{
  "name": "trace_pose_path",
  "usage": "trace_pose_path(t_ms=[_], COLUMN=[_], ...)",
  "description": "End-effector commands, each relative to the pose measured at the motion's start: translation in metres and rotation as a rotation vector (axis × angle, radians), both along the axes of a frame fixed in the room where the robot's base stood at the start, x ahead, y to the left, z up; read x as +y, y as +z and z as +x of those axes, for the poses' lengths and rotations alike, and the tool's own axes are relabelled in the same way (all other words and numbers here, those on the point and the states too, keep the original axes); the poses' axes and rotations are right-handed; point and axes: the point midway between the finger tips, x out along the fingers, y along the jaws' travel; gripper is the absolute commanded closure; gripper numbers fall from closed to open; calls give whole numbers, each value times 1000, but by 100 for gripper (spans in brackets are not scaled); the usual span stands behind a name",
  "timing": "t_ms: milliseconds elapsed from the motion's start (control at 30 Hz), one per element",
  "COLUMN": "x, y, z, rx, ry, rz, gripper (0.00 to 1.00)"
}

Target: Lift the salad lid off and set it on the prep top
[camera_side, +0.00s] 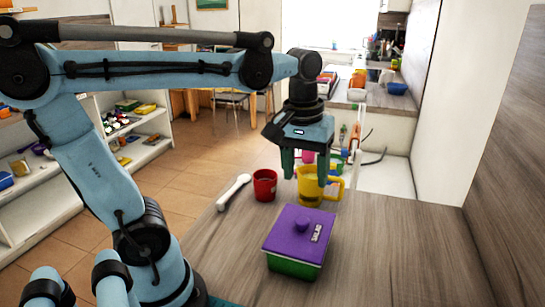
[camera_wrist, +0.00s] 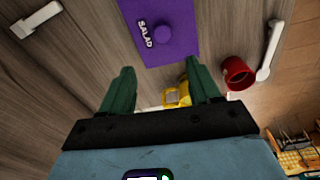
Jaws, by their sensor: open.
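The salad lid (camera_side: 290,232) is purple with a round knob (camera_side: 303,223) and a "SALAD" label. It sits on a green container (camera_side: 293,267) on the wooden prep top (camera_side: 390,250). My gripper (camera_side: 305,167) is open and empty, with green fingers pointing down. It hangs above and behind the container, near the yellow pitcher. In the wrist view my gripper (camera_wrist: 160,88) has its fingers wide apart. The green container is hidden under the lid there.
A yellow pitcher (camera_side: 335,187) stands just behind my fingers. A red cup (camera_side: 265,186) and a white handled tool (camera_side: 233,192) are to its left. A whitish bar-like handle (camera_wrist: 37,19) lies at the wrist view's upper left. The prep top right of the container is clear.

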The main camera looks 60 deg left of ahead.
Motion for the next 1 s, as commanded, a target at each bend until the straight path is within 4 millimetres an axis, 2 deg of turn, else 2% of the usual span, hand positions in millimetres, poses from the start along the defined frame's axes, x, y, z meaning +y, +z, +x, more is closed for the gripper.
trace_pose_path(t_ms=[100,233,600,1000], x=[3,4,3,2], y=[8,5,-43,-67], z=[2,2,1,1], rx=[68,93,90,90], ry=[82,112,110,108], rz=[-9,-11,-11,-10], gripper=[38,38,38,38])
